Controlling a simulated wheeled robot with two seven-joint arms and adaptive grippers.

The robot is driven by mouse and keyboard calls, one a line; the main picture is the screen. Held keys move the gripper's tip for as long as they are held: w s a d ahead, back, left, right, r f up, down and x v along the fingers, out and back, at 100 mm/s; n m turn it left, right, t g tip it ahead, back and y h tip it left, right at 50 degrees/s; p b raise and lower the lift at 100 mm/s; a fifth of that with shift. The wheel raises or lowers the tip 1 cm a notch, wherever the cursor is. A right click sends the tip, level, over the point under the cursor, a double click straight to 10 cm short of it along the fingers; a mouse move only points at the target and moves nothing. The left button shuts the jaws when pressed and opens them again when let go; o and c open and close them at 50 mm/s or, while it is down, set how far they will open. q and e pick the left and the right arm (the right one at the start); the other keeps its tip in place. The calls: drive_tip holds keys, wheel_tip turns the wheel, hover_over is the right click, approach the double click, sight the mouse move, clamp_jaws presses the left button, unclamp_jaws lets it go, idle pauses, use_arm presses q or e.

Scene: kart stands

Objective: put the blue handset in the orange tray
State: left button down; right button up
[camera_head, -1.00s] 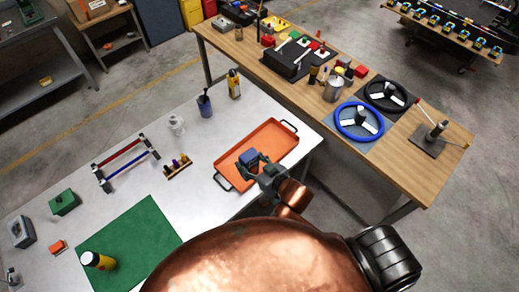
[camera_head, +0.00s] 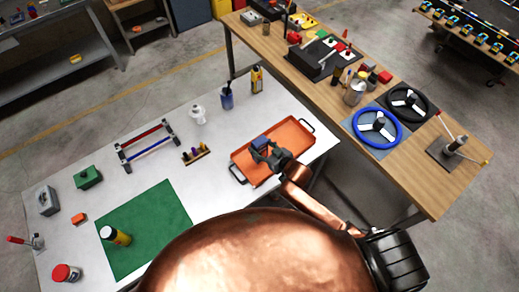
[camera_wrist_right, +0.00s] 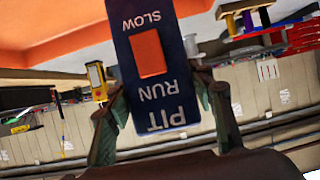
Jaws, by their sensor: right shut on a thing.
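The blue handset (camera_head: 260,143) is held in my right gripper (camera_head: 267,155), over the left-middle part of the orange tray (camera_head: 295,135). In the right wrist view the handset (camera_wrist_right: 152,65) shows its dark blue face with an orange-red button and white lettering "SLOW", "RUN", "PIT". The two fingers of my right gripper (camera_wrist_right: 165,110) press on its sides. The orange tray (camera_wrist_right: 60,30) fills the upper left of that view. I cannot tell whether the handset touches the tray floor. My left gripper is not in view.
The tray with black handles lies on the white table (camera_head: 215,170). A small peg rack (camera_head: 196,153), a blue cup (camera_head: 227,97) and a yellow bottle (camera_head: 257,79) stand left of and behind it. A wooden bench (camera_head: 440,190) with steering wheels is at right.

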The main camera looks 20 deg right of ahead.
drive_tip(key=shift+w+f, duration=0.5)
drive_tip(key=shift+f+p, duration=0.3)
drive_tip(key=shift+f, duration=1.2)
drive_tip(key=shift+f, duration=0.15)
drive_tip(key=o, duration=1.4)
drive_tip(key=shift+s, duration=0.1)
drive_tip(key=shift+c, duration=0.2)
drive_tip(key=shift+s+d, duration=0.1)
drive_tip(key=v, duration=1.2)
drive_tip(key=shift+b, duration=0.35)
